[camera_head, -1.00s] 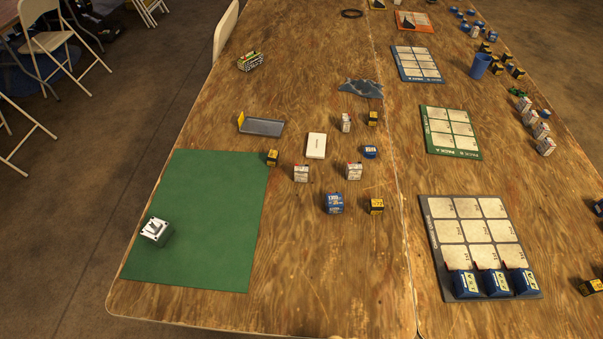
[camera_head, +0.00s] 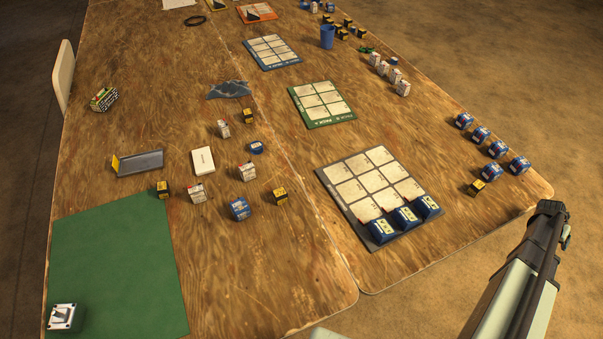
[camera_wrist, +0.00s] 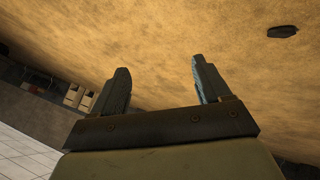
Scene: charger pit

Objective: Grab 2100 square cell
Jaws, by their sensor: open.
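Several small box-shaped cells stand on the wooden table, and I cannot read 2100 on any of them. In the head view a loose blue cell (camera_head: 239,209), white-and-red cells (camera_head: 197,193) (camera_head: 247,171) and black-and-yellow cells (camera_head: 163,189) (camera_head: 280,196) stand near the table's middle. More blue cells (camera_head: 480,134) line the right edge, with a black-and-yellow cell (camera_head: 476,187) beside them. White cells (camera_head: 391,73) stand farther back on the right. My gripper (camera_wrist: 160,68) is open and empty in the wrist view, over bare brown floor, away from the cells.
A dark grey tray mat (camera_head: 327,188) holds three blue cells (camera_head: 405,217) in its front row. Green (camera_head: 350,119), blue (camera_head: 296,64) and orange (camera_head: 243,14) pack mats lie behind. A green mat (camera_head: 120,265) covers the left front. A blue cup (camera_head: 327,37) stands at the back right.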

